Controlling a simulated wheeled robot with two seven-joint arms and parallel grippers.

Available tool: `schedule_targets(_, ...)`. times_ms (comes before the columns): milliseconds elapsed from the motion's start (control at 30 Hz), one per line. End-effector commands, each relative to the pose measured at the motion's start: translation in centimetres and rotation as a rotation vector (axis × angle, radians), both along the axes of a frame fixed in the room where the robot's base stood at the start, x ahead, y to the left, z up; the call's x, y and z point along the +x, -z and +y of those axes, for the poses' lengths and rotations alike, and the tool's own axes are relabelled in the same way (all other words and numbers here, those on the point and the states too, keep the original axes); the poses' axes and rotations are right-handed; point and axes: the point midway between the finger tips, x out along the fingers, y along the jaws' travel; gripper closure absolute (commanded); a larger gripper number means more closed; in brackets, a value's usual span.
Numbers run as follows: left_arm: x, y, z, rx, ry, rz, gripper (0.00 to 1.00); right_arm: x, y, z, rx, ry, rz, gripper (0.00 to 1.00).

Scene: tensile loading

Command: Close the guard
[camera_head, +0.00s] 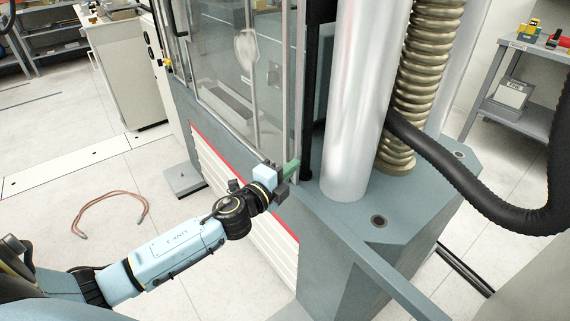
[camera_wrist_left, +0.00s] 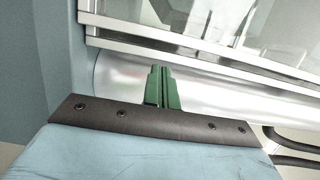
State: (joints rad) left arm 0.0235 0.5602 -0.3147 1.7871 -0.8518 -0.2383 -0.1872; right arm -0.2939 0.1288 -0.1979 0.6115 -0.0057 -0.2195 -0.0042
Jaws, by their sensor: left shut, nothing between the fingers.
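The guard (camera_head: 215,75) is a clear panel in a metal frame on the front of the testing machine. Its framed edge (camera_wrist_left: 200,58) also crosses the upper part of the left wrist view. My left gripper (camera_head: 291,167) is at the guard's lower right corner, beside the frame. Its green fingers (camera_wrist_left: 161,86) are together with nothing between them. In the wrist view they point toward the metal frame and a silvery column; I cannot tell whether they touch. My right gripper is not in view.
A thick bright column (camera_head: 352,100) and a bellows-covered screw (camera_head: 418,75) stand right of the guard. A black hose (camera_head: 470,190) curves at the right. A copper-coloured cable (camera_head: 112,198) lies on the floor. A grey shelf (camera_head: 515,85) stands at the upper right.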

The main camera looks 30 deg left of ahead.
Motion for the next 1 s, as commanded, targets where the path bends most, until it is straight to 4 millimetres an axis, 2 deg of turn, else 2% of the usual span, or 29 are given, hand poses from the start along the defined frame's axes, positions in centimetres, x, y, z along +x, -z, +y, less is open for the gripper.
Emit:
schedule_targets(200, 0.7, 0.0, 1.7, -0.001, 0.003, -0.001, 1.00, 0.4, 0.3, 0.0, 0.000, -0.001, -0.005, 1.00)
schedule_targets(700, 1.0, 0.0, 2.4, -0.001, 0.001, -0.001, 1.00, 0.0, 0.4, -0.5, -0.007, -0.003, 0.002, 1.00)
schedule_targets(867, 1.8, 0.1, 4.6, 0.001, -0.003, -0.001, 1.00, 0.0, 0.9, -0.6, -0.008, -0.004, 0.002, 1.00)
schedule_targets(1000, 3.2, 0.1, 7.9, 0.002, -0.006, -0.001, 1.00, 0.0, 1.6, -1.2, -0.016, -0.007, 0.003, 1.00)
